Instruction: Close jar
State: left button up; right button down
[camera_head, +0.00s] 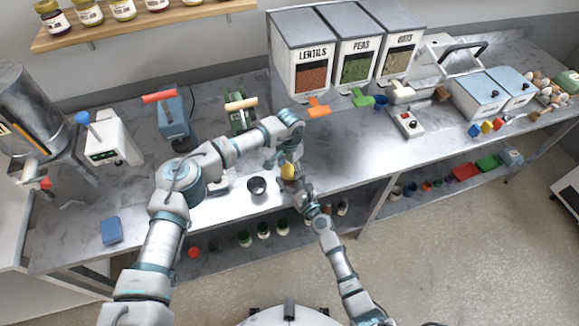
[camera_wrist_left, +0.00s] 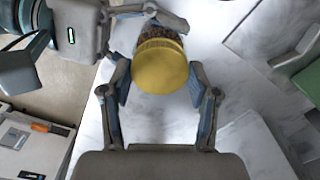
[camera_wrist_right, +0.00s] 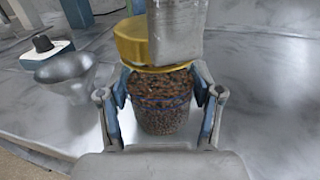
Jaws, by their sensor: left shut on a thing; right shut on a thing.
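A clear jar (camera_wrist_right: 160,104) filled with brown grains stands between the fingers of my right gripper (camera_wrist_right: 160,108), which is shut on its body. A yellow lid (camera_wrist_left: 161,66) is at the jar's mouth, between the fingers of my left gripper (camera_wrist_left: 159,84), which is shut on it from above. The lid also shows in the head view (camera_head: 288,172), where both grippers meet at the counter's front edge. In the right wrist view a grey left finger hides part of the lid. I cannot tell whether the lid is fully seated.
A grey bowl (camera_head: 257,187) stands on the counter just left of the jar. A blue sponge-like block (camera_head: 111,231) lies farther left. Dispensers for lentils, peas and oats (camera_head: 312,57) stand behind. The counter (camera_head: 340,150) to the right is clear. Several jars sit on the lower shelf.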

pick_arm(q)
jog(key=shift+w+a, duration=0.15)
jog(key=shift+a, duration=0.05)
jog(key=o, duration=0.8)
jog(key=shift+d, duration=0.1)
jog(key=shift+r, duration=2.3)
jog(key=shift+d, duration=0.1)
jog(key=shift+c, duration=0.5)
